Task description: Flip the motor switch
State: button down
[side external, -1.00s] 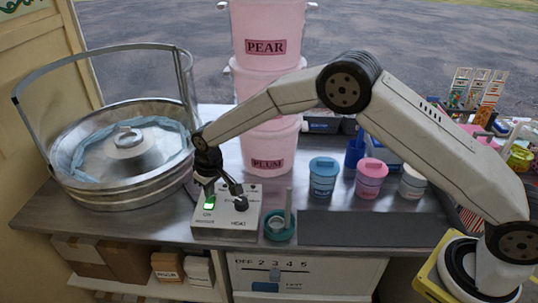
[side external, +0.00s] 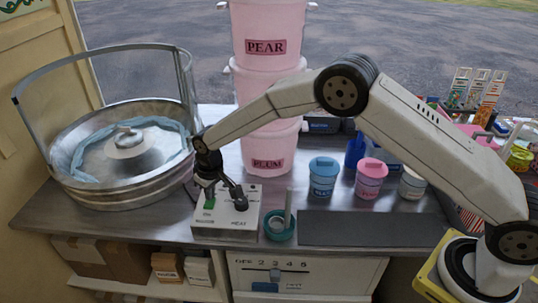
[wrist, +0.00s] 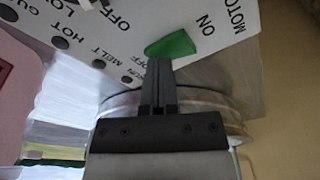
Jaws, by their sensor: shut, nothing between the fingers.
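The white control box (side external: 225,232) sits on the steel counter, left of centre in the side view. Its green motor switch (side external: 209,204) is at the box's left, below my gripper; in the wrist view the switch (wrist: 171,45) is a green wedge between printed ON and OFF labels. My gripper (wrist: 158,64) is shut and empty, pointing down at the box. Its fingertips are right at the switch's edge in the wrist view; I cannot tell whether they touch. In the side view the fingertips are small and dark against the box.
The large metal floss pan (side external: 110,196) stands at the left, close to my wrist. Stacked pink tubs (side external: 266,160) stand behind the box. A teal ring (side external: 279,226) holding a stick is at the box's right. A dark mat (side external: 370,228) leaves clear counter further right.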

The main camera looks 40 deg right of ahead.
aim_at(214, 199)
jog(key=shift+r, duration=3.5)
jog(key=shift+s+d+r, duration=0.15)
jog(key=shift+s+d, duration=0.05)
jog(key=shift+d, duration=0.2)
jog(key=s+d+r+m, duration=0.1)
jog(key=s+d, duration=0.7)
jog(key=s, duration=0.6)
jog(key=s+d+r+m, duration=0.2)
jog(key=s+d, duration=0.7)
jog(key=s, duration=0.5)
jog(key=shift+d+t, duration=0.3)
jog(key=shift+t, duration=0.1)
jog(key=shift+s, duration=0.1)
